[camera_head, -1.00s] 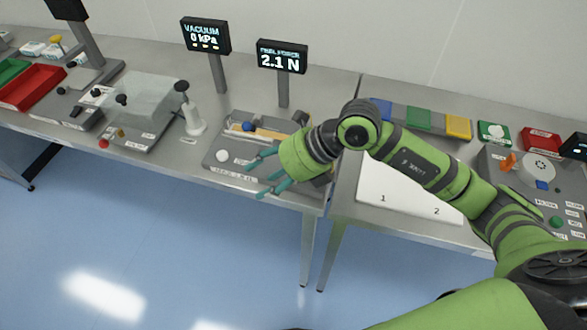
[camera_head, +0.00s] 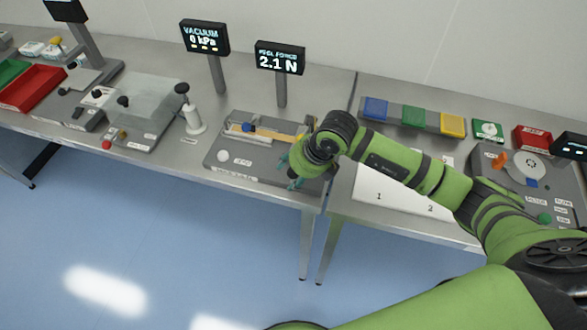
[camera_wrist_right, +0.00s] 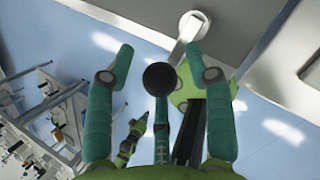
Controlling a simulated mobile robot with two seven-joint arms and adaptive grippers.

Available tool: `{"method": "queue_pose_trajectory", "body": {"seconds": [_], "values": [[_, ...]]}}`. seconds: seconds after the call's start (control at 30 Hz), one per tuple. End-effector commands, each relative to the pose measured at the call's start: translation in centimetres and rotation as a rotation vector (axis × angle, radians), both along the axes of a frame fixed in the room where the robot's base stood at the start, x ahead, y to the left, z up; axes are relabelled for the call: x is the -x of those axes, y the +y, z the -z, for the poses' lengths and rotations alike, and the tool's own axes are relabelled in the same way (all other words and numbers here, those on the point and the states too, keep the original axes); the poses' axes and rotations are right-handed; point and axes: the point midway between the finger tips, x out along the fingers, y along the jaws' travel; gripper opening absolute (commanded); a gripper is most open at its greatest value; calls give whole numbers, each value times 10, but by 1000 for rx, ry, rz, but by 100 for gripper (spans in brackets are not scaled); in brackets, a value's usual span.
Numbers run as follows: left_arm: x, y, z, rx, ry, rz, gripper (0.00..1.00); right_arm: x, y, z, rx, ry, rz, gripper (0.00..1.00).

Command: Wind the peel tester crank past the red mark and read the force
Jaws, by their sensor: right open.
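My right gripper (camera_head: 290,172) is at the tester's right end, and my arm hides that part. In the right wrist view, the open fingers (camera_wrist_right: 160,75) stand apart on either side of a black ball knob (camera_wrist_right: 160,78). A pale crank arm (camera_wrist_right: 182,42) runs up from near the knob to a round hub. I cannot make out a red mark. A small green-and-teal shape below may be my left gripper.
A vacuum display (camera_head: 205,37) showing 0 kPa stands to the left. A white sheet marked 1 and 2 (camera_head: 395,196) lies right of the tester, beyond a gap between benches. Blue, green and yellow pads (camera_head: 412,116) sit behind it. The bench's front edge is close to the gripper.

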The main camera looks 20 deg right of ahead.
Motion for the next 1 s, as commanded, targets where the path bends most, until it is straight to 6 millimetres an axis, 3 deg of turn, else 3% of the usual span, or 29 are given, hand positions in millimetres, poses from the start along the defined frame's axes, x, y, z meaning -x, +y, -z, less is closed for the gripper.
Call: {"method": "queue_pose_trajectory", "body": {"seconds": [0.13,0.17,0.27,0.3,0.67,1.0], "values": [[0,0,0,0,0,0,0,0,0,0,0,0,0,54],[0,0,0,0,0,0,0,0,0,0,-1,0,0,46],[0,0,0,0,0,0,0,0,0,0,-1,0,0,6],[0,0,0,0,0,0,0,0,0,0,-1,0,0,0],[0,0,7,0,-1,0,0,1,-2,2,0,1,-29,0],[0,0,46,0,0,0,0,5,-10,7,0,-2,-233,0]]}}
